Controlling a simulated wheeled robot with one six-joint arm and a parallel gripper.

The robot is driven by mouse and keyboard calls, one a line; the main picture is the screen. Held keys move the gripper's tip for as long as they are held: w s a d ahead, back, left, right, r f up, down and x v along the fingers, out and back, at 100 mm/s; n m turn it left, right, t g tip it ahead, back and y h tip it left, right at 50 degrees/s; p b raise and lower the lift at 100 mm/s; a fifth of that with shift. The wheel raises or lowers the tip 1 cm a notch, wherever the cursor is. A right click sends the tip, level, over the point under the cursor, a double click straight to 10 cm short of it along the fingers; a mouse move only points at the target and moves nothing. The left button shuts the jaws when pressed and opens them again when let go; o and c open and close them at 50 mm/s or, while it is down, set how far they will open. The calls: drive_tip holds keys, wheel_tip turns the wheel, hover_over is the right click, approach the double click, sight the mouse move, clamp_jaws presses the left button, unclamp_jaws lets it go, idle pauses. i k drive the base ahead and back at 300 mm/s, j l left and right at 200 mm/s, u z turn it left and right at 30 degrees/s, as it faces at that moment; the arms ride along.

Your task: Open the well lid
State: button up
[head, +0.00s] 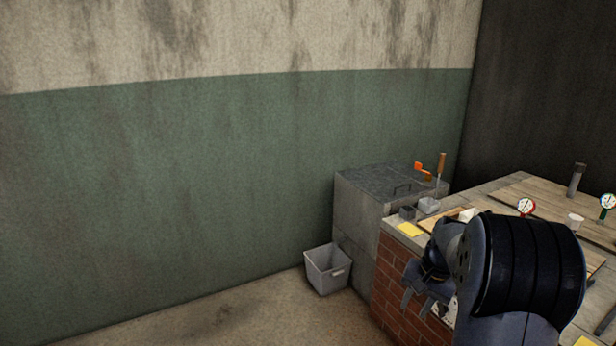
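A grey block-sided box (355,205), which looks like the well, stands in the corner against the green and white wall. Its dark flat lid (375,178) lies level on top, closed, with a small dark bar handle (402,189) near its right front side. My gripper (424,306) hangs in front of the brick counter, lower and nearer than the lid and well apart from it. Its fingers look spread, with nothing between them. My arm hides part of the counter.
A grey bin (328,268) stands on the floor left of the box. The brick counter (392,282) adjoins the box, with wooden boards (545,203), gauges, small grey containers and a yellow note (411,230) on top. An orange-handled tool (441,165) stands behind. Floor at left is clear.

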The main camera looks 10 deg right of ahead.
sight(387, 186)
drive_tip(key=i, duration=1.75)
drive_tip(key=i+z, duration=0.3)
drive_tip(key=i, duration=0.15)
drive_tip(key=i+z, duration=0.3)
drive_tip(key=i, duration=0.15)
drive_tip(key=i+j+z, duration=0.25)
drive_tip(key=i, duration=0.2)
drive_tip(key=i+j+z, duration=0.1)
drive_tip(key=i+z, duration=0.2)
drive_tip(key=i, duration=0.1)
